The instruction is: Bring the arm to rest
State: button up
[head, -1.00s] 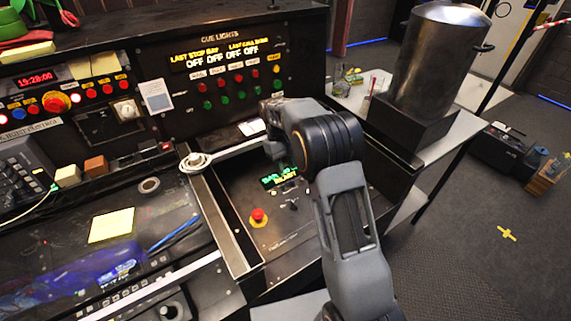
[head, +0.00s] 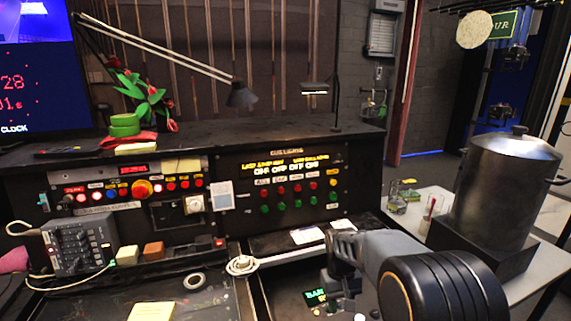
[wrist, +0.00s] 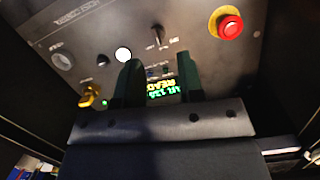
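My arm fills the lower right of the head view, its thick dark joint close to the camera. Its grey link reaches left over the desk's lower control panel. My gripper (wrist: 158,75) shows in the wrist view with its two dark fingers apart and nothing between them. It points at a grey control panel (wrist: 195,45) with a red button (wrist: 230,24), a white round button (wrist: 123,54) and a small lit green and yellow display (wrist: 162,88). The fingers cover part of that panel. I cannot tell whether they touch it. The fingers are hidden in the head view.
The cue lights panel (head: 288,192) stands behind the arm, with rows of red and green buttons. A large metal pot (head: 497,190) stands on a dark block at the right. A desk lamp (head: 240,95) and a plant are at the back. A keypad box (head: 82,247) is at the left.

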jog(key=s+d+r+m+t+p, duration=0.1)
jog(key=s+r+t+p, duration=0.3)
jog(key=s+r, duration=1)
jog(key=shift+s+d+m+t+y, duration=0.3)
jog(key=shift+s+m+t, duration=0.1)
jog(key=shift+s+t, duration=0.4)
jog(key=shift+w, duration=0.1)
